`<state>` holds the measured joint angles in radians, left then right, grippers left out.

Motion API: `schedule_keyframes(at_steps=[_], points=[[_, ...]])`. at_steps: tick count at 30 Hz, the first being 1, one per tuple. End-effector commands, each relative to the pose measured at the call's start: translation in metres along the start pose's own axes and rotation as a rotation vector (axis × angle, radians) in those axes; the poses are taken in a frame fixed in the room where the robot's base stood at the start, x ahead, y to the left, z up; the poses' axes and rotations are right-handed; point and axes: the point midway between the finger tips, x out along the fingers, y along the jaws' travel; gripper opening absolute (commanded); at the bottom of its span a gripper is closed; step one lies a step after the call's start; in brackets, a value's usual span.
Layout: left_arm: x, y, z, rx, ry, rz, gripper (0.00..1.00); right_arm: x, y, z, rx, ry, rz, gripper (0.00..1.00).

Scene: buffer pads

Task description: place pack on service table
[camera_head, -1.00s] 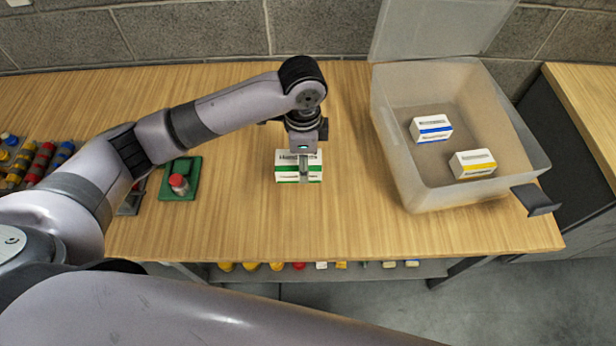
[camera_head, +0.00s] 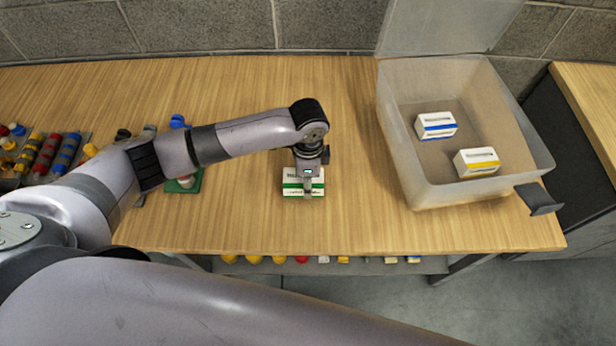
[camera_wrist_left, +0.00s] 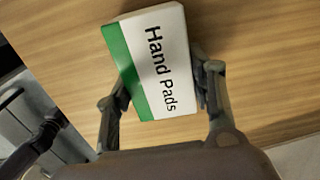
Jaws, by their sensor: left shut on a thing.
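A white pack with a green band (camera_head: 291,184) is in the grip of my left gripper (camera_head: 306,189), over the middle of the wooden service table (camera_head: 240,220). In the left wrist view the pack (camera_wrist_left: 156,65) reads "Hand Pads" and sits between the two fingers of my left gripper (camera_wrist_left: 160,88), which is shut on it. The pack is at or just above the table top; I cannot tell whether it touches. My right gripper is not in view.
A clear open bin (camera_head: 395,150) at the right holds a blue-banded pack (camera_head: 436,126) and a yellow-banded pack (camera_head: 477,162). Coloured parts (camera_head: 45,152) and a green holder (camera_head: 183,186) lie at the left. The table around the held pack is clear.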

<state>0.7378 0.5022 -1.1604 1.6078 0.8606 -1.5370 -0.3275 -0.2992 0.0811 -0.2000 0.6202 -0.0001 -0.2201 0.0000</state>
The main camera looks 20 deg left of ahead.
Motion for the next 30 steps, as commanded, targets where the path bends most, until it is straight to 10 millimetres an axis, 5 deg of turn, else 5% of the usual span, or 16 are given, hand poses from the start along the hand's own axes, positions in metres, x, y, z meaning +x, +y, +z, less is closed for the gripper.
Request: schedule_keyframes(at_steps=[2,3,11,23,30], points=[[0.002,0.0,0.0,0.0,0.001,0.0,0.17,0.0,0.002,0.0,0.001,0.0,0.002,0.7],[0.003,0.0,0.0,0.0,0.001,0.0,0.51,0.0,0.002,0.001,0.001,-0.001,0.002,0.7],[0.002,0.0,0.0,0.0,0.0,0.0,0.68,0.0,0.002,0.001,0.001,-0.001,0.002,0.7],[-0.003,0.0,0.0,0.0,0.0,0.0,0.7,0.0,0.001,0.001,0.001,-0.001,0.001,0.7],[-0.044,-0.001,-0.001,0.001,0.004,-0.003,0.7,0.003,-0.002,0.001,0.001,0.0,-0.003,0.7]])
